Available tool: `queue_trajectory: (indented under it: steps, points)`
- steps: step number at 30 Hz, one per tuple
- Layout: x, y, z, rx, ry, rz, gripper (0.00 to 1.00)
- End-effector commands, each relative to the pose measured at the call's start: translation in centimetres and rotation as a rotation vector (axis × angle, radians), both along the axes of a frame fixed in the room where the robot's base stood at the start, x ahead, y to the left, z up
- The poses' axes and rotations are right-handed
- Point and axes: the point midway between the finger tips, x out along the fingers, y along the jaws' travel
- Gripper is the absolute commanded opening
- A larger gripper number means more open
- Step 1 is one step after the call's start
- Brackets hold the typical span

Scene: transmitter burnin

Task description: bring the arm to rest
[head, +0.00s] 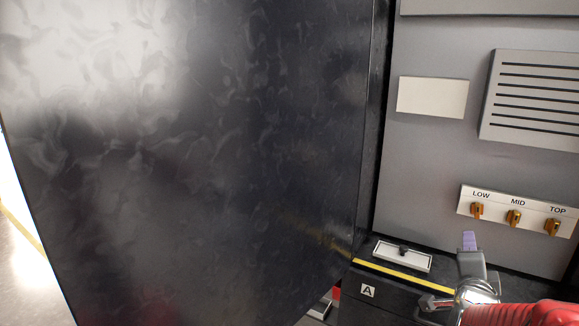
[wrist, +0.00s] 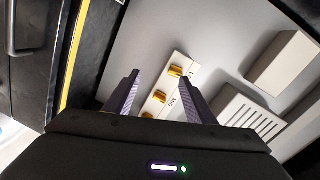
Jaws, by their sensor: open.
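My gripper shows at the lower right of the head view (head: 470,245), in front of the grey cabinet panel and below the switch strip. In the wrist view my gripper (wrist: 160,95) has its two purple-grey fingers spread well apart, with nothing held between them. Beyond the fingers is the white switch strip (wrist: 165,85) with orange knobs. In the head view the strip carries the labels LOW, MID and TOP, with an orange LOW knob (head: 477,210), MID knob (head: 514,218) and TOP knob (head: 552,227). The red part of my arm shows at the bottom right corner.
A large dark door panel (head: 190,160) fills the left of the head view. A vented box (head: 530,100) and a blank white plate (head: 432,97) are on the grey panel (head: 430,150). A dark ledge marked A (head: 368,291) has a yellow stripe and a small white tray (head: 402,256).

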Motion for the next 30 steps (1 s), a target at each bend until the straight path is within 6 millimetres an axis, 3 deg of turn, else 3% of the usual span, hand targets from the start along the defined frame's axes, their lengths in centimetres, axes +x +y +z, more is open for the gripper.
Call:
queue_trajectory:
  steps: [6,12,22,30]
  points:
    - [-1.1,1.8,-6.0,-0.059,0.340,0.096,0.50]
    - [-3.0,5.1,-9.3,-0.127,0.611,0.248,0.50]
    - [-7.9,12.8,-11.6,-0.284,0.972,0.588,0.50]
    - [-13.7,19.5,-11.0,-0.456,1.186,0.908,0.50]
